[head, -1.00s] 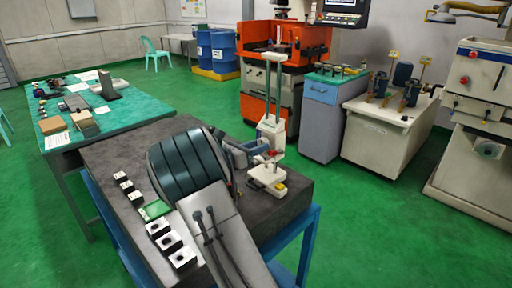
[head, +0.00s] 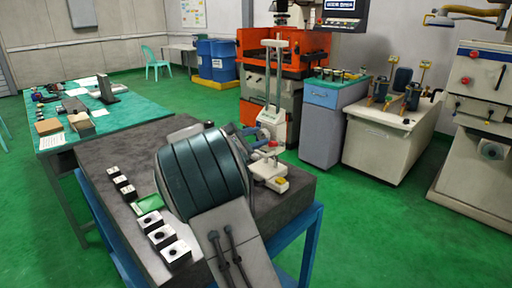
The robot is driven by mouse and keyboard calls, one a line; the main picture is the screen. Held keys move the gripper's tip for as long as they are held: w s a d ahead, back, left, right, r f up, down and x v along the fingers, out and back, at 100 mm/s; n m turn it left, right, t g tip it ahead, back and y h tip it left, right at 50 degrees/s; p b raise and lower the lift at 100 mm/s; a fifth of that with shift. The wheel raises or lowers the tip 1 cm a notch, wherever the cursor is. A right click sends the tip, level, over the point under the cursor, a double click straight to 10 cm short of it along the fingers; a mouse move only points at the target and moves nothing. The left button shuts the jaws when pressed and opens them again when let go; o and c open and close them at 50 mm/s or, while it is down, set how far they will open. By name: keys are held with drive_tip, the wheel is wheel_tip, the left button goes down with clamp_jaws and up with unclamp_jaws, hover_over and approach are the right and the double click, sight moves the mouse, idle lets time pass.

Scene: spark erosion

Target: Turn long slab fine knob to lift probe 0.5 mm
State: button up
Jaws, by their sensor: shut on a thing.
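A white height-gauge stand (head: 275,124) with twin grey columns stands on the dark granite slab (head: 112,157), near its back right edge. A red knob (head: 272,144) shows on the stand's lower part, and a yellow-marked part (head: 282,182) sits at the front of its white base. My arm's large dark joint covers the middle of the slab. My gripper (head: 259,142) is at the left side of the stand, mostly hidden behind my arm, and is shut at the stand's knob area. The fingertips, the fine knob in them and the probe tip cannot be made out.
White blocks with dark holes (head: 176,252) and a green piece (head: 149,204) lie along the slab's left side. A green-topped bench (head: 135,113) stands behind left. A blue-grey cabinet (head: 322,125) and an orange machine stand behind. Green floor is clear at right.

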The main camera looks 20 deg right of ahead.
drive_tip(key=shift+m+b, duration=1.1)
drive_tip(key=shift+b, duration=0.05)
drive_tip(key=o, duration=0.7)
drive_tip(key=shift+a, duration=0.15)
drive_tip(key=v, duration=1.3)
drive_tip(key=shift+s+a+r+b, duration=0.15)
drive_tip(key=shift+s+a+b, duration=0.15)
drive_tip(key=shift+s+b, duration=0.1)
